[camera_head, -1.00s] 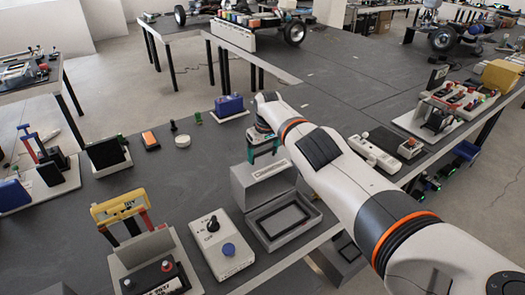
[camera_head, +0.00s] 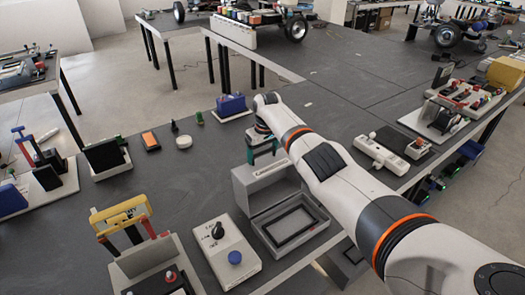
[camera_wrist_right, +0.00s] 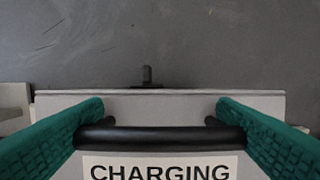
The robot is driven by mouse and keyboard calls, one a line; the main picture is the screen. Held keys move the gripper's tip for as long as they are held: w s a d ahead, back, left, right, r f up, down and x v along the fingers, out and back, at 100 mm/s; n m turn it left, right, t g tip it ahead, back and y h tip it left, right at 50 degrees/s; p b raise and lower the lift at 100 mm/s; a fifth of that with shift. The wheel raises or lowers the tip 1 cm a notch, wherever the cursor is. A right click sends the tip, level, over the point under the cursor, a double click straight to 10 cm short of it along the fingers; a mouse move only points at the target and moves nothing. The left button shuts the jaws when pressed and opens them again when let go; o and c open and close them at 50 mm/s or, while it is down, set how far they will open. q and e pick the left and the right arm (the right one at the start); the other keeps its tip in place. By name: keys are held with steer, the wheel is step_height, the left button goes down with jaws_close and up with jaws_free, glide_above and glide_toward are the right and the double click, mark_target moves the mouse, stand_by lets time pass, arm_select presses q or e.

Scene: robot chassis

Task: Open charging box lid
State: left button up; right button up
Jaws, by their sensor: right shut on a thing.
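The charging box (camera_head: 290,222) is a grey box at the front edge of the table in the head view, with a dark rectangular frame inside. Its lid (camera_head: 262,188) stands raised, roughly upright, at the back of the box, so the inside shows. My right gripper (camera_head: 262,155) is at the lid's top edge. In the wrist view its teal fingers (camera_wrist_right: 160,135) stand at either end of the black handle (camera_wrist_right: 160,138), shut on it, above the "CHARGING" label (camera_wrist_right: 160,170). My left gripper is not in view.
A yellow-handled device (camera_head: 122,217) is farther left. A white switch unit (camera_head: 382,155) lies right of my right arm.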

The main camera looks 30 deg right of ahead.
steer(key=shift+w+f, duration=0.2)
steer(key=shift+w, duration=0.2)
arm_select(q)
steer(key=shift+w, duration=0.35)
arm_select(e)
steer(key=o, duration=1.3)
steer(key=shift+r, duration=0.1)
steer(key=shift+s+r, duration=0.1)
steer(key=shift+r, duration=0.4)
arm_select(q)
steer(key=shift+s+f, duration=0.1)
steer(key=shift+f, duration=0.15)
arm_select(e)
step_height(320, 180, up, 11)
steer(key=s, duration=0.1)
steer(key=shift+s, duration=0.3)
